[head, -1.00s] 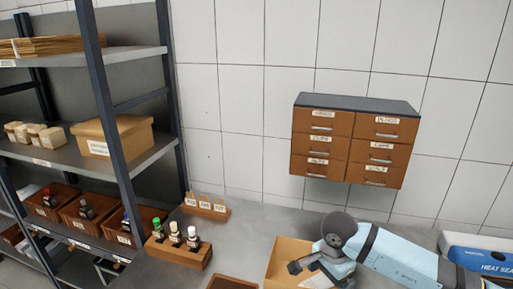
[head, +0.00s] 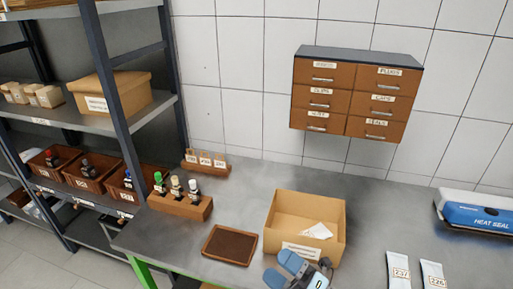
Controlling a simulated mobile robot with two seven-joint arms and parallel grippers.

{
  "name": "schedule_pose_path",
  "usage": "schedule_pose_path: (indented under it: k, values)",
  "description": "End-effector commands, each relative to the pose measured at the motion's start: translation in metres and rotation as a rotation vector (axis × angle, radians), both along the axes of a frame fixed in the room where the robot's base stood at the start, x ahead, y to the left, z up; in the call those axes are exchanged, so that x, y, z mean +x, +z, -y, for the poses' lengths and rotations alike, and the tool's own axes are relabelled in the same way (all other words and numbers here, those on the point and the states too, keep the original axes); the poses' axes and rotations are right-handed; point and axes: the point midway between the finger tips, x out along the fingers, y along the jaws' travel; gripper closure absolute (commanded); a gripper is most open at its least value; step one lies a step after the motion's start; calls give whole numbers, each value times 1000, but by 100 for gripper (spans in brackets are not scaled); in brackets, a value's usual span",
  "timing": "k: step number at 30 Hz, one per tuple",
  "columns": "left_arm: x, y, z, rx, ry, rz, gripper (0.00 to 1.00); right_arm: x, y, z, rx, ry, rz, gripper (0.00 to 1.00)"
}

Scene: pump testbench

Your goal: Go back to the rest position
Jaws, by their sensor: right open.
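My right gripper (head: 312,272), with light blue and dark parts, is at the bottom edge of the head view, by the near side of an open cardboard box (head: 338,222). It is open, and nothing shows held in it. Much of it and its arm are cut off by the picture edge. A white packet (head: 318,231) lies inside the box, apart from the gripper. My left gripper is not in view.
A brown tray (head: 230,246) and a wooden holder with bottles (head: 180,207) stand left of the box on the grey bench. Labelled white pouches (head: 399,270) and a heat sealer (head: 474,213) are at right. Shelving (head: 150,130) stands left; a drawer cabinet (head: 357,95) hangs on the wall.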

Motion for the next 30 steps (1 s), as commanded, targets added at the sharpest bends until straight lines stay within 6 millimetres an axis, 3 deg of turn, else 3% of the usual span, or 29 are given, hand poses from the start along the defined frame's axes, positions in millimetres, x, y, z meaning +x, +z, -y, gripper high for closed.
schedule_pose_path:
  k: [4, 6, 9, 12, 18, 24, 26, 30]
  values:
    - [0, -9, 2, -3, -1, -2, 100, -11, -74, 61, 332, -273, -572, 5]
    - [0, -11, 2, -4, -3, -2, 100, -28, -115, 89, 481, -394, -829, 5]
    - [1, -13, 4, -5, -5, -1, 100, -61, -164, 117, 655, -532, -1125, 5]
    - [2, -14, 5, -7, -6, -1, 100, -93, -198, 134, 782, -631, -1335, 5]
    - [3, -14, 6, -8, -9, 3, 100, -127, -227, 147, 900, -721, -1528, 5]
    - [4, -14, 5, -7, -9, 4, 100, -129, -228, 148, 908, -725, -1541, 5]
    - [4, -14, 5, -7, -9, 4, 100, -129, -228, 147, 906, -725, -1541, 16]
    - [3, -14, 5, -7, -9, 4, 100, -129, -228, 147, 905, -724, -1540, 48]
